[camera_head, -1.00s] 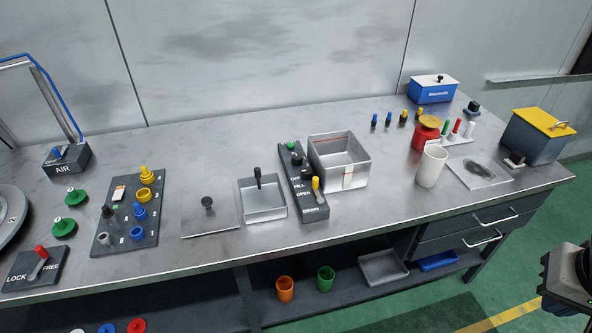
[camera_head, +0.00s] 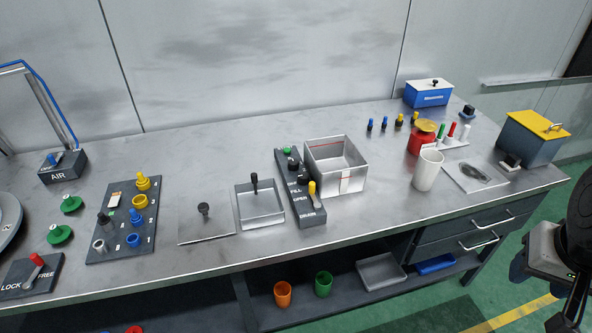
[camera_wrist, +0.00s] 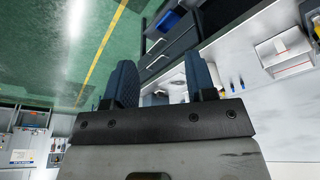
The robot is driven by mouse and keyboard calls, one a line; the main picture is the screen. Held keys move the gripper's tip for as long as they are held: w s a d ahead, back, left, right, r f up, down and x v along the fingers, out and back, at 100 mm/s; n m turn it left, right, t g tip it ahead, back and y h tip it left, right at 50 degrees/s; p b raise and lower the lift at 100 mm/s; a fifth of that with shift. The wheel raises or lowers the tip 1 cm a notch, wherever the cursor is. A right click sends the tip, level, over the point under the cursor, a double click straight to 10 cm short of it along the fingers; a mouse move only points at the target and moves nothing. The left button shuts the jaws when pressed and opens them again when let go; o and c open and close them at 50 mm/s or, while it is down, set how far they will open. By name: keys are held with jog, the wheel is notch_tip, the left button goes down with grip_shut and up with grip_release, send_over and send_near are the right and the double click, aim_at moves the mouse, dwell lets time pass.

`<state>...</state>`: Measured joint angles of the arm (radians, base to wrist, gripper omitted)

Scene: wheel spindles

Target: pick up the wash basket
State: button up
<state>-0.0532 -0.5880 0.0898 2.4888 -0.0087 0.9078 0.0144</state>
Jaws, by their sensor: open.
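The wash basket appears to be the shallow square metal tray (camera_head: 262,217) with an upright black handle, on the bench left of the control panel in the head view. It stands level and nothing holds it. My gripper (camera_wrist: 163,85) is open and empty in the wrist view, its two dark ridged fingers spread apart. Part of my arm shows at the right edge of the head view, off the bench front and far from the basket. I cannot make out the basket in the wrist view.
A flat plate with a black knob (camera_head: 204,225) lies left of the basket. A control panel (camera_head: 301,190) and a deep metal tank (camera_head: 338,183) stand right of it. A white cup (camera_head: 427,170) and a red can (camera_head: 421,138) stand farther right. The bench behind the basket is clear.

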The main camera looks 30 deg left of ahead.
jog(key=w+a+n, duration=0.3)
jog(key=w+a, duration=0.7)
jog(key=a, duration=0.1)
jog(key=n+y, duration=0.4)
jog(key=n, duration=0.3)
send_over(255, 177)
jog(key=s+d, duration=0.2)
notch_tip(255, 177, down, 14)
jog(key=shift+w+d, duration=0.1)
jog(key=shift+w, duration=0.05)
jog(key=shift+f, duration=0.15)
jog(key=shift+x, duration=1.15)
jog(key=shift+w, duration=0.1)
jog(key=shift+x, duration=2.55)
